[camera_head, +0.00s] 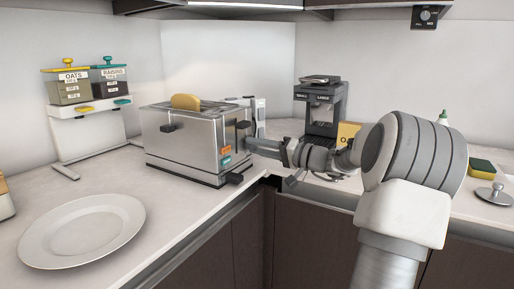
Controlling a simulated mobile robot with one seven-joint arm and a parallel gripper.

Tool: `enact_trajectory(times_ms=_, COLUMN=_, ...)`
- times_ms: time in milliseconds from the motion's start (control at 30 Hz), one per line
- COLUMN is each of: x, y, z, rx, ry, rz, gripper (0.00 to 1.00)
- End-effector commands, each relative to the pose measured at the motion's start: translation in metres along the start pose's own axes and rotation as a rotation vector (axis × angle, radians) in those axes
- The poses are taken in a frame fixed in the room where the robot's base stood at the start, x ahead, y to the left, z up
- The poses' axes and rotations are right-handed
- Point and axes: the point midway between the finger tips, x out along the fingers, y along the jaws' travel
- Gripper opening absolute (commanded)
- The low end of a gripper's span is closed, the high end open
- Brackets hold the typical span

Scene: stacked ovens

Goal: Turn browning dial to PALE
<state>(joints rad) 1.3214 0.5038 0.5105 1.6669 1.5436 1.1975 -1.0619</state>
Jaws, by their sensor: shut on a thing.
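A silver toaster (182,142) stands on the counter with a slice of bread (186,102) poking out of its top. Its right end carries an orange label (225,150) and a teal label (225,160). My gripper (252,144) reaches in from the right and its tips meet this end face. It is shut on what seems to be the browning dial, which the fingers hide. The dial's setting and the PALE mark cannot be read. A black lever (235,179) sticks out below the gripper, and a dark knob or lever (243,125) shows just above it.
A white plate (82,230) lies at the front left. Oats (70,87) and raisins (109,82) dispensers stand at the back left. A black coffee machine (321,108) stands behind my arm. The counter's inner corner edge runs below my gripper.

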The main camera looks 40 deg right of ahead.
Motion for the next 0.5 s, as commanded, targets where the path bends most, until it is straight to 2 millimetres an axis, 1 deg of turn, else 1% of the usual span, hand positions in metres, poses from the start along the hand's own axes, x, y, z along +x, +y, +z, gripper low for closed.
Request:
enact_trajectory(times_ms=300, x=-0.0006, y=0.0003, z=-0.0005, rx=-0.003, ry=0.001, rz=0.001, gripper=0.0)
enact_trajectory(times_ms=333, x=-0.0006, y=0.0003, z=-0.0005, rx=-0.003, ry=0.001, rz=0.001, gripper=0.36)
enact_trajectory(times_ms=400, x=-0.0005, y=0.0003, z=-0.0005, rx=-0.003, ry=0.001, rz=0.001, gripper=0.49)
enact_trajectory(times_ms=500, x=-0.0004, y=0.0002, z=-0.0004, rx=-0.002, ry=0.001, rz=0.001, gripper=0.64)
